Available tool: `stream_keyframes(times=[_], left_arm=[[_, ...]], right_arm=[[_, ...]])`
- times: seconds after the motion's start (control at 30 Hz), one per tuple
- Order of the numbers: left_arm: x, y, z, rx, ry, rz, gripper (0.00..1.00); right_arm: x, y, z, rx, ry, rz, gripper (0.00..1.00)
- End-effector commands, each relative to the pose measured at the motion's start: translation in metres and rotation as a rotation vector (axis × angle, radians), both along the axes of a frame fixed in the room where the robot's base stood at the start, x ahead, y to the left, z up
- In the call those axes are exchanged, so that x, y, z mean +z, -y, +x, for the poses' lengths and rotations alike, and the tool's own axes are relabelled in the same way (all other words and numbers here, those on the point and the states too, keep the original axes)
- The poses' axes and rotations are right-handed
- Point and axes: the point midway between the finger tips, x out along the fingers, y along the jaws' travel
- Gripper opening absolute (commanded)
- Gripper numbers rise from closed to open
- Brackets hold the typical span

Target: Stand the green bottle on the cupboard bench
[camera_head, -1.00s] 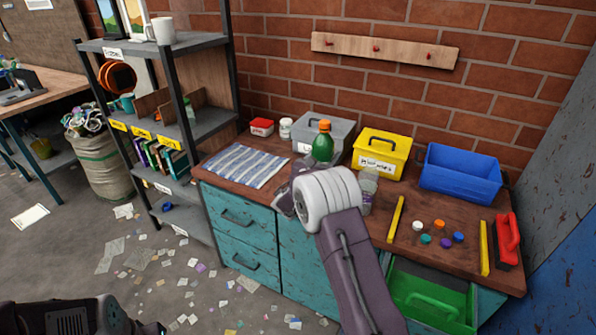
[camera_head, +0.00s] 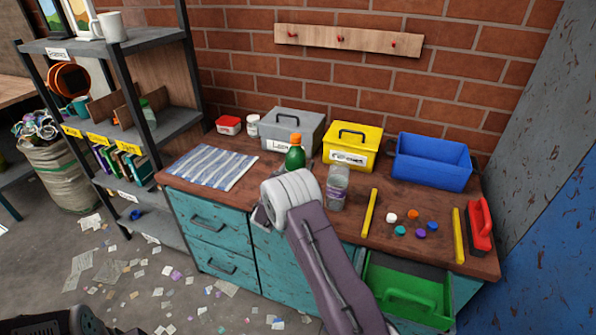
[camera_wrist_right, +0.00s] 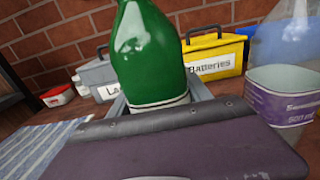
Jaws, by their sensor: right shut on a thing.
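The green bottle (camera_head: 295,157) has an orange cap and is upright over the cupboard bench (camera_head: 255,200). The right wrist view shows its green body (camera_wrist_right: 147,50) and a pale band low on it. My right gripper (camera_wrist_right: 160,105) is shut on its lower part. In the head view my white wrist joint hides the fingers and the bottle's base, so I cannot tell whether it touches the bench top. My left gripper is not in view.
A clear bottle (camera_head: 337,187) with a purple label stands close to the right. Behind are a grey box (camera_head: 285,122), a yellow Batteries box (camera_head: 350,137) and a blue bin (camera_head: 430,165). A striped cloth (camera_head: 213,166) lies left. A green-lined drawer (camera_head: 405,292) is open below.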

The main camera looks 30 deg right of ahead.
Motion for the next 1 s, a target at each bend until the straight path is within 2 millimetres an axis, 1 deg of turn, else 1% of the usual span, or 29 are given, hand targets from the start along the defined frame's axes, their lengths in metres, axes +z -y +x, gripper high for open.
stream_keyframes(times=[0.03,0.1,0.3,0.4,0.43,0.47,0.5,0.77,0.83,0.93,1.0], left_arm=[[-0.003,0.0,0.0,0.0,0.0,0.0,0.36],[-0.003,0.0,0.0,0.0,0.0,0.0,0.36],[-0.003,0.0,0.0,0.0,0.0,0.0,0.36],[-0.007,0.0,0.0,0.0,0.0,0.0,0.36],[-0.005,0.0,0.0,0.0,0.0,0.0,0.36],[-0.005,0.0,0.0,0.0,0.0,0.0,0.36],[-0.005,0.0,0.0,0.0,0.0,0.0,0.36],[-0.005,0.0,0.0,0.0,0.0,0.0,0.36],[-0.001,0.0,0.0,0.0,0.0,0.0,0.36],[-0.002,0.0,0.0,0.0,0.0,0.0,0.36],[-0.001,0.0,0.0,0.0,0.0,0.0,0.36]], right_arm=[[-0.011,0.0,0.0,0.0,-0.001,0.0,0.02],[-0.018,0.0,0.0,0.001,-0.001,-0.001,0.02],[-0.017,0.0,0.0,0.001,0.001,0.0,0.02],[-0.021,0.0,0.0,0.001,0.001,0.0,0.02],[-0.02,0.0,0.0,0.001,-0.001,0.001,0.65],[-0.019,0.0,0.0,0.001,-0.001,0.001,0.73],[-0.019,0.0,0.0,0.001,-0.001,0.001,0.79],[-0.019,0.0,0.0,0.001,-0.001,0.001,0.79],[-0.015,0.0,0.0,0.001,0.0,0.0,0.79],[-0.017,-0.011,-0.007,0.004,-0.002,0.001,0.79],[-0.016,-0.022,-0.016,0.005,-0.003,0.0,0.79]])
